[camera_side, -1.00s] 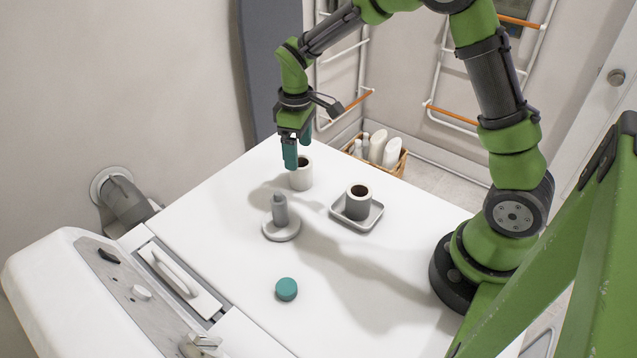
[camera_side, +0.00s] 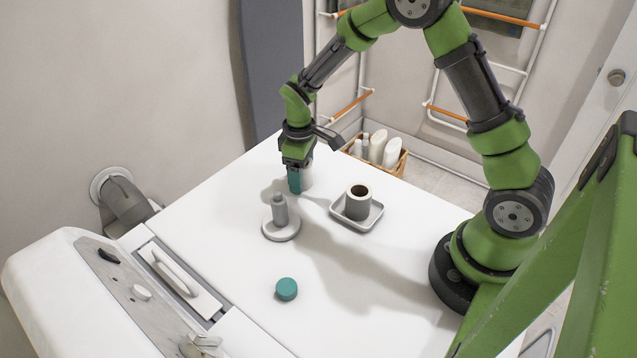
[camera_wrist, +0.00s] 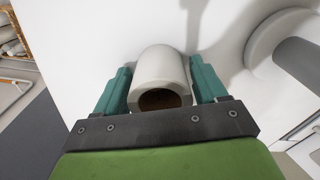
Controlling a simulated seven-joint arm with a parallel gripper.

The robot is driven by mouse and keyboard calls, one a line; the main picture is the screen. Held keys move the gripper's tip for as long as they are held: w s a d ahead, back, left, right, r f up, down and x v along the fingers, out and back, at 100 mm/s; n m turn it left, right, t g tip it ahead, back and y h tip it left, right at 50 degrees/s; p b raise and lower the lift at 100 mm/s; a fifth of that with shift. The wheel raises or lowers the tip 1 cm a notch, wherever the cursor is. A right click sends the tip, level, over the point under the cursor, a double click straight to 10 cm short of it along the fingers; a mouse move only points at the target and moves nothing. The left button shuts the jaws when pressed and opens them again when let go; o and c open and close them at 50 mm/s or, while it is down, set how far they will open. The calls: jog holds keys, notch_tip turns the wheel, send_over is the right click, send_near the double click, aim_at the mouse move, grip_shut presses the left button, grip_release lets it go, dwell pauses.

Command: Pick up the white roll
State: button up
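The white roll (camera_side: 307,175) stands upright on the white top, partly hidden behind my gripper in the side view. In the wrist view the white roll (camera_wrist: 160,75) sits between the two teal fingers, with its brown core showing. My gripper (camera_side: 295,182) is lowered around it, and it also shows in the wrist view (camera_wrist: 160,88). The fingers are open, one on each side of the roll, with a narrow gap visible at each side.
A grey roll (camera_side: 356,204) stands in a square tray (camera_side: 376,217) to the right. A teal puck (camera_side: 286,289) lies nearer. A basket (camera_side: 398,167) with white bottles is beyond the top's far edge.

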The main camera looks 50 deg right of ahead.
jog(key=c, duration=0.8)
